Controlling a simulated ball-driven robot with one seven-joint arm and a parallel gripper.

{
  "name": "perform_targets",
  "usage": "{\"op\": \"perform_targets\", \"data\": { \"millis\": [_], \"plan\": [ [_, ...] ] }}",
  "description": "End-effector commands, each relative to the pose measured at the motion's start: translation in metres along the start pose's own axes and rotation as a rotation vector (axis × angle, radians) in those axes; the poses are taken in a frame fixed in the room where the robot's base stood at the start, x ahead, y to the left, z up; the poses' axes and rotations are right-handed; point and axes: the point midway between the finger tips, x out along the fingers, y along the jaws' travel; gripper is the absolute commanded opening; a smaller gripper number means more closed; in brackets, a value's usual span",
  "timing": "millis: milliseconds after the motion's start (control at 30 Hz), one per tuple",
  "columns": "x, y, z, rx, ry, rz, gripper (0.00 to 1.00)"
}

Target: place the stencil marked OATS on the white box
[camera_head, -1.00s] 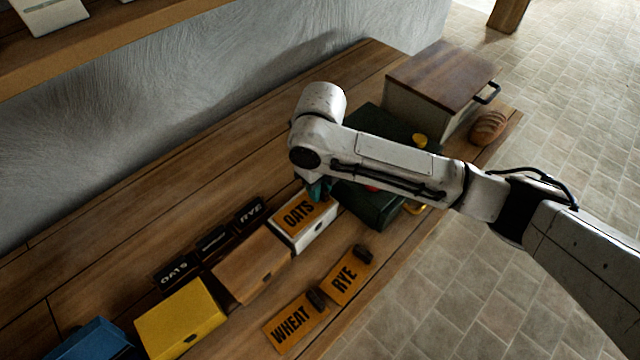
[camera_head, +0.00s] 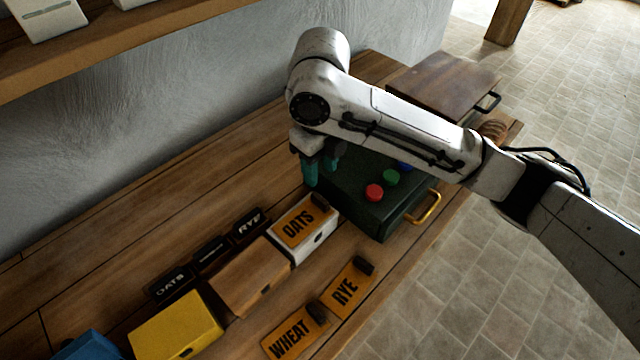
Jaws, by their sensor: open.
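The orange stencil marked OATS (camera_head: 297,226) lies flat on top of the white box (camera_head: 318,243), with a dark knob at its right end. My gripper (camera_head: 322,172), with teal fingers, is above and behind the white box, near the left side of the dark green box. It is open and apart from the stencil, with nothing seen between its fingers.
Stencils marked WHEAT (camera_head: 288,338) and RYE (camera_head: 346,291) lie on the bench in front. A wooden box (camera_head: 250,275), yellow box (camera_head: 175,325) and blue box (camera_head: 92,342) stand to the left. A green box (camera_head: 378,218) with coloured buttons stands right. Black labels (camera_head: 211,250) stand behind.

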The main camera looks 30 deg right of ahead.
Motion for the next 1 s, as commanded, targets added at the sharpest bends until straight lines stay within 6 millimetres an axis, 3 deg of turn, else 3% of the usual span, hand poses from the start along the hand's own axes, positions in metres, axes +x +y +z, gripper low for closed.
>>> {"op": "perform_targets", "data": {
  "millis": [100, 300, 867, 1000],
  "plan": [
    [-0.016, 0.001, 0.001, -0.003, -0.001, -0.001, 0.42],
    [-0.028, 0.000, 0.000, -0.001, 0.000, 0.000, 0.42],
    [-0.028, 0.000, 0.000, -0.001, 0.000, 0.000, 0.42],
    [-0.027, 0.009, 0.003, 0.032, -0.018, 0.021, 0.42]
  ]
}}
